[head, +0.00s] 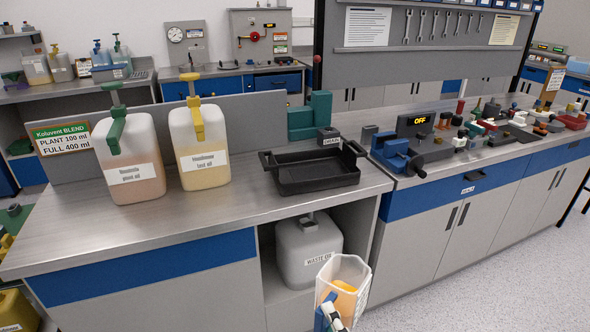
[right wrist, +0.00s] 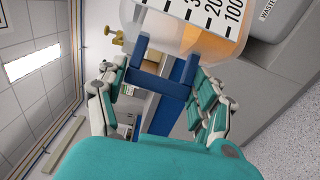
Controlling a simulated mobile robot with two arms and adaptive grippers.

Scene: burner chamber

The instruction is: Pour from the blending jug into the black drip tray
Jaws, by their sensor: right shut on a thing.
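The blending jug (head: 358,295) is a clear, open-topped container with orange liquid in it, at the bottom of the head view, in front of the counter. It also shows at the top of the right wrist view (right wrist: 183,14), with black scale marks and a blue handle (right wrist: 163,84). My right gripper (right wrist: 165,75) is shut on the handle; in the head view only a bit of it (head: 330,318) shows at the bottom edge. The black drip tray (head: 318,183) sits on the counter, beyond and above the jug in the picture, and looks empty. My left gripper is out of view.
Two large oil containers, one with a green pump (head: 130,170) and one yellow-topped (head: 202,150), stand left of the tray. A grey waste container (head: 300,262) sits in the open bay below. A blue vise (head: 398,155) stands right of the tray. The counter front is clear.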

